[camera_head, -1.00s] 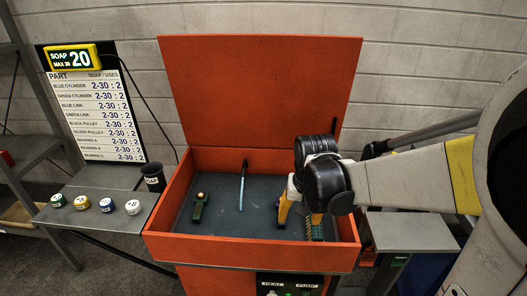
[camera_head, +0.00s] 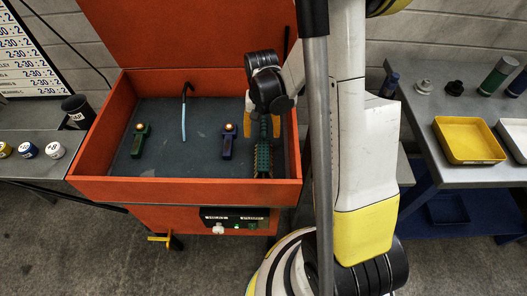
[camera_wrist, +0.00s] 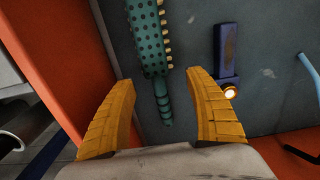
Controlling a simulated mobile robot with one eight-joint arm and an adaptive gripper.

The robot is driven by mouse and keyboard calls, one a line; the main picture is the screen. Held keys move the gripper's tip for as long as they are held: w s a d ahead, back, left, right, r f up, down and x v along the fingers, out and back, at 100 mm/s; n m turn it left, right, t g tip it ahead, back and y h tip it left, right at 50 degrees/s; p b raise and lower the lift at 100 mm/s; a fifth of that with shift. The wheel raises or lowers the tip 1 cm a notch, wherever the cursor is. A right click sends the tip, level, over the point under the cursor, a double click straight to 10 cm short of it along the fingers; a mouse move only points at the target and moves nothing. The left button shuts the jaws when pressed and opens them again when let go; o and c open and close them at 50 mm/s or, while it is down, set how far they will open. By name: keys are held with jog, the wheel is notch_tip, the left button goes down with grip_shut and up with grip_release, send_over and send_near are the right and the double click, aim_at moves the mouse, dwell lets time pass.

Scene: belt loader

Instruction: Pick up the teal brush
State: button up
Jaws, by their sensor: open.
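The teal brush (camera_head: 263,150) lies at the right side of the orange washer basin, near its right wall. In the wrist view the brush (camera_wrist: 152,50) shows a dotted teal head with tan bristles along one edge and a thinner handle (camera_wrist: 164,105) pointing toward my gripper. My gripper (camera_head: 263,124) is over the brush in the head view. In the wrist view its two yellow fingers (camera_wrist: 163,86) are spread wide, with the handle between them in the picture and nothing held. The height between fingers and brush is hard to tell.
The orange basin (camera_head: 185,190) also holds a green link (camera_head: 141,141), a blue link (camera_head: 228,142) and a light-blue hooked tube (camera_head: 184,115). Its raised lid (camera_head: 190,35) stands behind. A yellow tray (camera_head: 468,160) is on the right table; a black cup (camera_head: 77,110) is at left.

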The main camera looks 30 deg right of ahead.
aim_at(264, 140)
jog(key=f, duration=0.1)
jog(key=f+b, duration=0.1)
jog(key=f, duration=0.1)
jog(key=f+b, duration=0.1)
jog(key=shift+s+d+f, duration=0.2)
jog(key=shift+s+f, duration=0.05)
jog(key=shift+f, duration=0.15)
jog(key=shift+r, duration=0.1)
jog(key=c, duration=1.3)
jog(key=shift+c, duration=0.2)
notch_tip(264, 140, up, 10)
jog(key=p, duration=0.4)
grip_shut()
jog(key=shift+o, duration=0.5)
grip_release()
